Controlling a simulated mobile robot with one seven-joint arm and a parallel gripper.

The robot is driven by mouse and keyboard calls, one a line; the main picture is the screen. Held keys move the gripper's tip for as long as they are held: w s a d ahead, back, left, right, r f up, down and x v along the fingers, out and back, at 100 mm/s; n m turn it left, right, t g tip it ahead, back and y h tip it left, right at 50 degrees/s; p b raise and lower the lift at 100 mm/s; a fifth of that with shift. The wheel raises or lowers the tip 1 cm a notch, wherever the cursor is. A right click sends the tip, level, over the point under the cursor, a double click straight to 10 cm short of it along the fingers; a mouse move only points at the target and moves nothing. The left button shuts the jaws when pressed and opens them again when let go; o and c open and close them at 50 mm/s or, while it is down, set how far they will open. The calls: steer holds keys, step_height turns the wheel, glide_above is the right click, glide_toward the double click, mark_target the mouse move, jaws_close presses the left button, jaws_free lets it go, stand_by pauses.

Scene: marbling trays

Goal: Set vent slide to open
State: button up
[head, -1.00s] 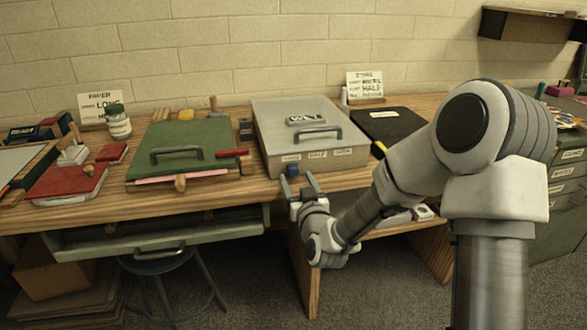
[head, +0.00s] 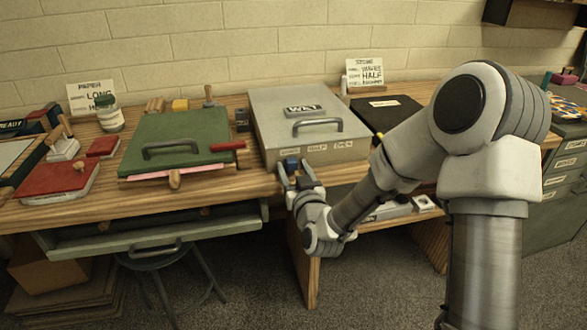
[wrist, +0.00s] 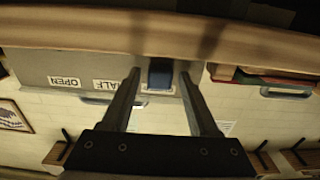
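The grey metal box (head: 270,128) with a dark WAIT-like label and a lid handle stands on the bench. Its front face carries the vent slide's blue knob (head: 291,163) at the left end. To the right of the knob are the labels HALF (head: 317,150) and OPEN (head: 344,146); the leftmost label is hidden now. My gripper (head: 293,171) is open at the knob, one finger on each side. In the wrist view, upside down, the knob (wrist: 160,75) lies between my open fingers (wrist: 160,80), with a gap visible on both sides. HALF (wrist: 110,85) and OPEN (wrist: 64,82) also show there.
A green press (head: 180,135) with a red-handled tool (head: 228,146) stands left of the box. A black folder (head: 385,112) lies to its right. The bench edge (head: 230,187) runs just below the box front. A sign (head: 364,74) stands behind.

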jaws_close()
stand_by(1.2)
